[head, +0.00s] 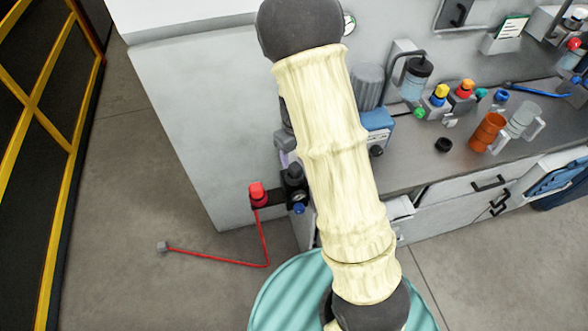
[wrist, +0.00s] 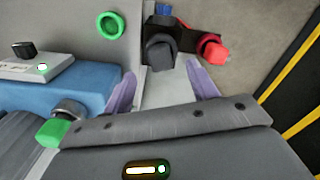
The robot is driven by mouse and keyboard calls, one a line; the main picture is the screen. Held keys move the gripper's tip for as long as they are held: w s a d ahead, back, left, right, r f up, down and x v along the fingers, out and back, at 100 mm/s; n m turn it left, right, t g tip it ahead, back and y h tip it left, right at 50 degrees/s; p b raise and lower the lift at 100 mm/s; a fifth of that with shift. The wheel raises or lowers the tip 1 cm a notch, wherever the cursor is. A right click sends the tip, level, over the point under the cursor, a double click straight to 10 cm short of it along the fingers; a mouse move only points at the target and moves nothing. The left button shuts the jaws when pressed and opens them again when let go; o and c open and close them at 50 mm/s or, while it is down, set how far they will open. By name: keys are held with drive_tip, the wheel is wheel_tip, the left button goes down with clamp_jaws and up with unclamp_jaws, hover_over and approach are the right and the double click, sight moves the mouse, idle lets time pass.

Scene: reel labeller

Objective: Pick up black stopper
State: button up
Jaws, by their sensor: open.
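A small black round piece (head: 443,144), which looks like the black stopper, sits on the grey counter (head: 420,165) in the head view, left of the orange cup. I cannot pick it out in the wrist view. My gripper (wrist: 163,88) is open in the wrist view, with its two purple fingers apart and nothing between them.
A black fitting (wrist: 160,52) and red knob (wrist: 212,50) lie just beyond the fingers. A blue device (wrist: 70,85) with a black knob (wrist: 25,50) is left of them. An orange cup (head: 488,131) and colored-capped items (head: 440,95) stand on the counter.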

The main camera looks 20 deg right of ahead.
sight(295, 166)
drive_tip(key=shift+f, duration=0.7)
drive_tip(key=shift+w+f+p, duration=0.2)
drive_tip(key=shift+f+p, duration=0.95)
drive_tip(key=shift+f, duration=1.45)
drive_tip(key=c, duration=1.1)
drive_tip(key=shift+r, duration=0.1)
drive_tip(key=shift+c, duration=0.2)
wheel_tip(295, 166, up, 10)
drive_tip(key=shift+f+b, duration=0.1)
drive_tip(key=shift+b, duration=1.05)
